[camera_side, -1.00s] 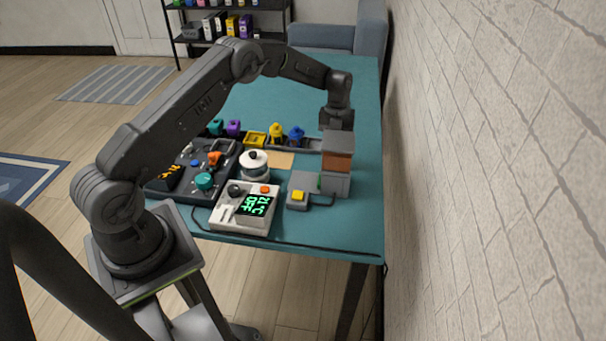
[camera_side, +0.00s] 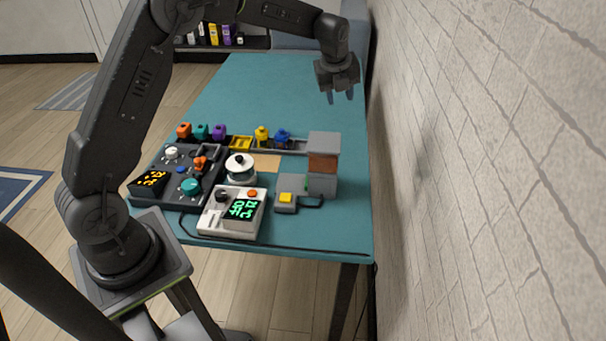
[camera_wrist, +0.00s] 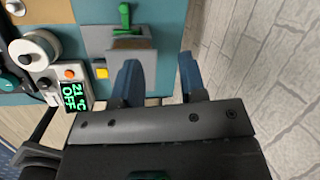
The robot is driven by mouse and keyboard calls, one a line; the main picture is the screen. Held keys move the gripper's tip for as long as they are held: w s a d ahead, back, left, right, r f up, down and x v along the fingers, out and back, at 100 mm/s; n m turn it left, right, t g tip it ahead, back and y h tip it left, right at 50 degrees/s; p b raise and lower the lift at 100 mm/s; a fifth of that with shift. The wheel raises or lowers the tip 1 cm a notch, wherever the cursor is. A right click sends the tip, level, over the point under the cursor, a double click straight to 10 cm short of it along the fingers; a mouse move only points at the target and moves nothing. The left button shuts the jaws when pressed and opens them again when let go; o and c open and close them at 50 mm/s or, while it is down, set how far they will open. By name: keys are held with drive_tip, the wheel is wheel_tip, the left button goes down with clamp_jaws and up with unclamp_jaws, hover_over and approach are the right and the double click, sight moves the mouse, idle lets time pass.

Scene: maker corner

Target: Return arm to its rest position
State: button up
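My gripper (camera_side: 340,97) hangs above the back right part of the teal table (camera_side: 290,85), fingers pointing down. It is empty and apart from everything on the table. In the wrist view my gripper (camera_wrist: 160,65) shows two blue-grey fingers spread apart with nothing between them. My arm is raised, its elbow cut off by the top edge of the side view.
A grey tower with an orange-brown window (camera_side: 323,163) stands at the table's right edge, below my gripper. Left of it are a yellow-button box (camera_side: 286,198), a white pot (camera_side: 240,167), a display unit (camera_side: 233,212) and a dark control panel (camera_side: 205,188). A brick wall (camera_side: 480,170) borders the right.

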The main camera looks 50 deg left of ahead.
drive_tip(key=s+d+r+n+t, duration=0.1)
drive_tip(key=s+d+r+n, duration=0.2)
drive_tip(key=s+r+n, duration=0.4)
drive_tip(key=s+d+r+n+t, duration=0.1)
drive_tip(key=s+d+r+n, duration=0.2)
drive_tip(key=s+r, duration=0.35)
drive_tip(key=s+d+f+n, duration=0.1)
drive_tip(key=s+f+n, duration=0.1)
drive_tip(key=s+n, duration=0.5)
drive_tip(key=s+d+f+n+h, duration=0.1)
drive_tip(key=s+n, duration=0.5)
drive_tip(key=s, duration=0.9)
drive_tip(key=shift+s+d+f+n+t, duration=0.2)
drive_tip(key=shift+d+f+n+t, duration=0.15)
drive_tip(key=shift+d+f, duration=0.3)
drive_tip(key=shift+c, duration=0.4)
